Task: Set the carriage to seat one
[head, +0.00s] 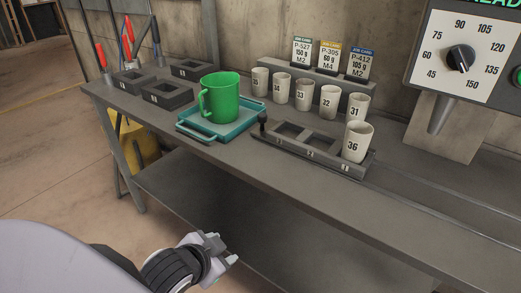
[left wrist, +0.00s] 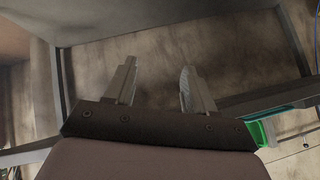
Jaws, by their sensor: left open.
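A long dark carriage or rack (head: 322,160) with a row of square seats lies along the front of the bench. A knobbed handle (head: 263,118) stands at its left end. A white cup marked 36 (head: 354,147) sits at its right end; the two seats to its left look empty. The seat labels are too small to read surely. My left gripper (head: 229,249) is low in front of the bench, well below and apart from the carriage. In the left wrist view its two fingers (left wrist: 157,80) are apart with nothing between them. My right gripper is not in view.
A green mug (head: 219,98) stands on a teal tray (head: 189,129) left of the carriage. Several numbered white cups (head: 303,95) stand behind it, below job cards (head: 330,57). A dial panel (head: 462,55) is at the right. Dark blocks (head: 169,96) sit at the left.

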